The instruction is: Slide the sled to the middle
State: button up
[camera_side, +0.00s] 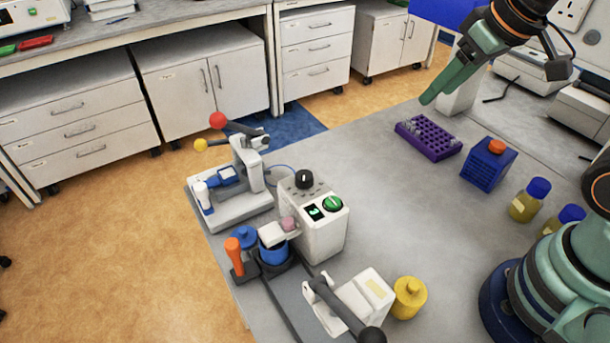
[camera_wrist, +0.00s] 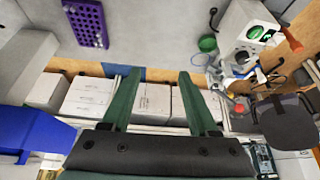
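My gripper (camera_wrist: 160,78) is open and empty in the wrist view, its two green fingers wide apart. In the side view my gripper (camera_side: 430,98) hangs high at the upper right, above the table's far side and well away from the machines. What looks like the sled, with blue cups (camera_side: 272,252) and an upright orange handle (camera_side: 234,252), sits on a dark rail (camera_side: 290,300) in front of the white control box (camera_side: 318,225). Nothing touches the handle.
A white lever press (camera_side: 235,205) with red and yellow knobs stands left of the box. A white block with a black lever (camera_side: 345,302) and a yellow pot (camera_side: 408,298) stand at the front. A purple rack (camera_side: 428,138), blue box (camera_side: 487,165) and bottles (camera_side: 529,200) stand right. The table's middle is clear.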

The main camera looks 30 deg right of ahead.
jog(key=w+a+r+n+g, duration=0.2)
jog(key=w+a+n, duration=0.15)
jog(key=a, duration=0.45)
jog(key=n+g, duration=0.3)
jog(key=n, duration=0.4)
send_over(231, 243)
notch_tip(231, 243, down, 7)
notch_tip(231, 243, down, 12)
jog(key=shift+c, duration=0.2)
grip_shut()
jog(key=shift+r, duration=0.1)
